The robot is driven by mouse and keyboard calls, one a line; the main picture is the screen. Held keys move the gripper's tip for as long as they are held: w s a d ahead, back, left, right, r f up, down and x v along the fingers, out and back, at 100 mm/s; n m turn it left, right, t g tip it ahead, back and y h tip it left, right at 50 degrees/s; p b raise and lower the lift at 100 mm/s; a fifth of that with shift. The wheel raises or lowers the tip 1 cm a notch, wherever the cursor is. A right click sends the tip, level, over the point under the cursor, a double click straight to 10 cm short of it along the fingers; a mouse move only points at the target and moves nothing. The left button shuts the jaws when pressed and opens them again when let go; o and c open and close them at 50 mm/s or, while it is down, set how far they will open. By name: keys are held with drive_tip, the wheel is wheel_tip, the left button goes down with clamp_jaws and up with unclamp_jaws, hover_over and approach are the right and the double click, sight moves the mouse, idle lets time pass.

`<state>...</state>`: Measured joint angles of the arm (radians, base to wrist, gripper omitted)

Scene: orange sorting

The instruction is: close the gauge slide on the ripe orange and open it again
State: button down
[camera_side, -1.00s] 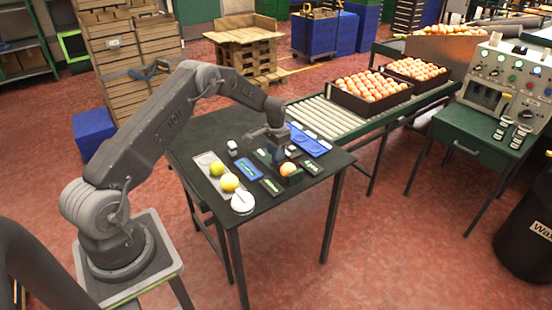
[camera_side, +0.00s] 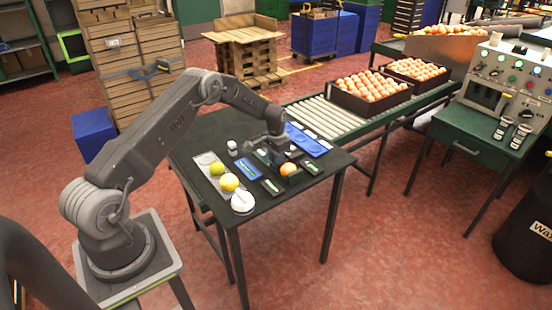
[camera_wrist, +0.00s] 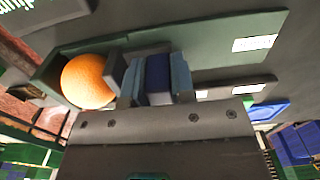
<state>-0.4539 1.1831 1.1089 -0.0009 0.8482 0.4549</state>
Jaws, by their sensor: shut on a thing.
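The ripe orange (camera_side: 288,169) sits in the green gauge (camera_side: 294,180) on the dark table. In the wrist view the orange (camera_wrist: 88,82) rests in the gauge's green channel (camera_wrist: 215,35), beside the grey block of the slide (camera_wrist: 122,66). I cannot tell whether block and orange touch. My gripper (camera_side: 277,157) is low over the gauge, just left of the orange. In the wrist view its fingertips (camera_wrist: 157,78) are shut on a dark blue part between them, seemingly the slide's handle. The gripper hides part of the slide.
A yellow-green fruit (camera_side: 217,168) and a yellow fruit (camera_side: 229,182) lie on a pale strip (camera_side: 204,160). A white round dish (camera_side: 243,203) stands at the front. Blue trays (camera_side: 249,168) and (camera_side: 312,143) and dark labelled plates (camera_side: 271,187) lie close around the gauge.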

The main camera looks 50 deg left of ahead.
sight(266, 157)
drive_tip(key=a, duration=0.6)
drive_tip(key=c, duration=1.2)
unclamp_jaws()
drive_tip(key=shift+c, duration=0.2)
wheel_tip(266, 157, up, 14)
drive_tip(key=shift+d, duration=0.1)
